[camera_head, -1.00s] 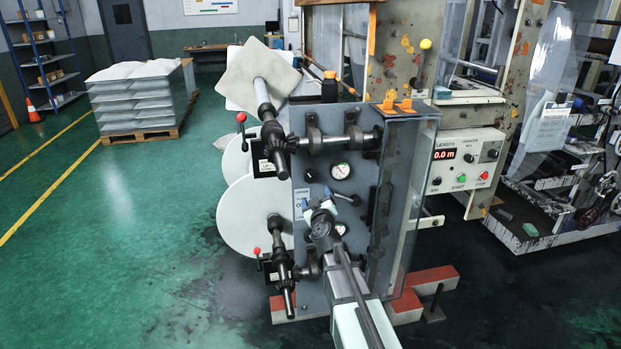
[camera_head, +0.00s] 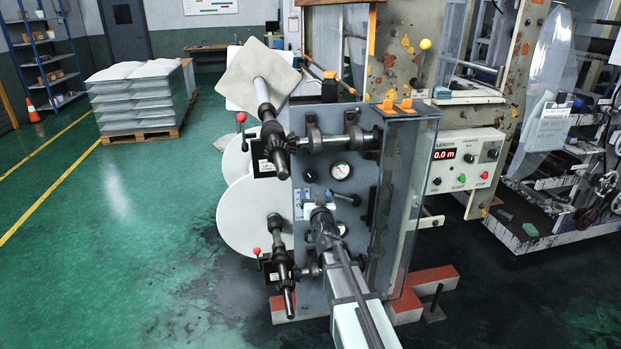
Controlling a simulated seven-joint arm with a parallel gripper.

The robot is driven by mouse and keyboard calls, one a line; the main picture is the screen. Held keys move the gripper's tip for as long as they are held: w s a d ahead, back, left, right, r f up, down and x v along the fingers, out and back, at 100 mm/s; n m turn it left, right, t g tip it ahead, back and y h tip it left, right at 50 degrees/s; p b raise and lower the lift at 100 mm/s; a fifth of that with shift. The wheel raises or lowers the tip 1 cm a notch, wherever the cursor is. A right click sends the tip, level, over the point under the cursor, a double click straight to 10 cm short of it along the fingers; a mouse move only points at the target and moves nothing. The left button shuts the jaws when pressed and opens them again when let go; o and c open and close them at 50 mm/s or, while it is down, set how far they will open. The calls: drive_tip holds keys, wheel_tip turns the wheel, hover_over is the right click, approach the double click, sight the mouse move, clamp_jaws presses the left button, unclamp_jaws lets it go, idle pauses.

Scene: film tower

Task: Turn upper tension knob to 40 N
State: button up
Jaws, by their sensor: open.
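The grey machine panel (camera_head: 358,207) stands at the middle of the view. A small dark knob (camera_head: 310,175) sits on its upper part, just left of a round white dial gauge (camera_head: 341,171); this looks like the upper tension knob. The gauge needle and numbers are too small to read. My gripper (camera_head: 319,208) is open in front of the panel, below the knob and apart from it in the picture. My arm and gripper hide part of the lower panel and most of a second gauge (camera_head: 342,229).
A black lever (camera_head: 345,198) juts out right of my gripper. Dark roller shafts (camera_head: 275,140) stick out at the upper left, with another shaft (camera_head: 283,270) at the lower left. Red-knobbed levers (camera_head: 241,118) stand beside them. A clear guard (camera_head: 408,205) covers the right side.

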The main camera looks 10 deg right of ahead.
sight(311, 178)
drive_tip(key=w, duration=0.8)
drive_tip(key=w+d, duration=0.1)
drive_tip(key=w, duration=0.4)
drive_tip(key=c, duration=1)
